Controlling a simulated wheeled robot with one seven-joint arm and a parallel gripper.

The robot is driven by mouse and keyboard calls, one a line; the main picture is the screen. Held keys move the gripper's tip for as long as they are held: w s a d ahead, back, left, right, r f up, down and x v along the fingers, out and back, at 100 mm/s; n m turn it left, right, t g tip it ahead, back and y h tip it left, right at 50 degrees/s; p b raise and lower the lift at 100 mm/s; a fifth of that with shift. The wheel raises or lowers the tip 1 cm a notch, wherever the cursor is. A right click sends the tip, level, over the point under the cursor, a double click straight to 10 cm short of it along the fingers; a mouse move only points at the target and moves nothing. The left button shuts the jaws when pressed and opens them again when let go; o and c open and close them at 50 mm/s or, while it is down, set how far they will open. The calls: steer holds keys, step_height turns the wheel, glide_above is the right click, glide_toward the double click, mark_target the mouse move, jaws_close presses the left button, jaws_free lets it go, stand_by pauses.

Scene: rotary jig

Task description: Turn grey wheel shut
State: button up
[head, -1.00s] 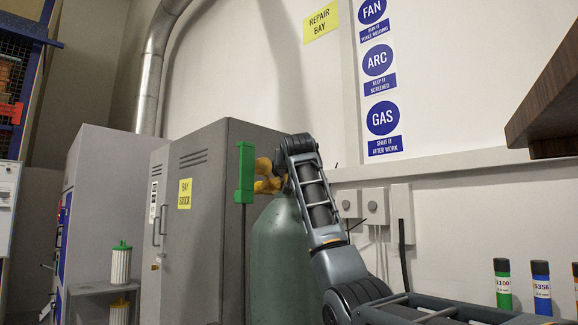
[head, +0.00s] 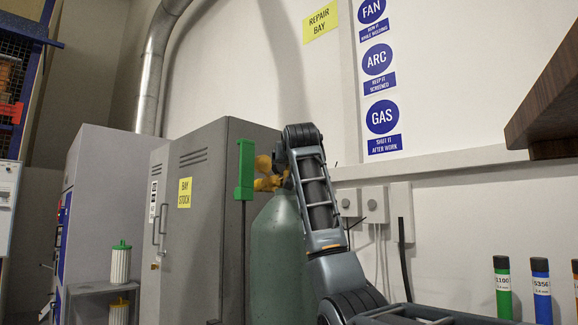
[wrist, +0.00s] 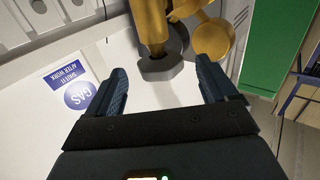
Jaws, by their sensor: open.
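A grey-green gas cylinder (head: 277,255) stands by the grey cabinet, with a brass valve (head: 266,174) on top, partly behind my arm. In the wrist view the brass valve (wrist: 153,22) comes down from the top edge. At its end is a dark grey faceted piece (wrist: 160,70), with a darker rounded part behind it; this looks like the grey wheel, though its full rim is not clear. My gripper (wrist: 161,66) is open, with one finger on each side of the grey piece and visible gaps to both. In the head view my arm hides the wheel and the fingers.
A green block on a thin post (head: 245,172) stands close left of the valve. A grey cabinet (head: 205,225) is behind it. Wall boxes with cables (head: 373,205) are to the right. A brown shelf edge (head: 545,110) juts in at upper right.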

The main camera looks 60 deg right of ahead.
steer(key=shift+v, duration=1.55)
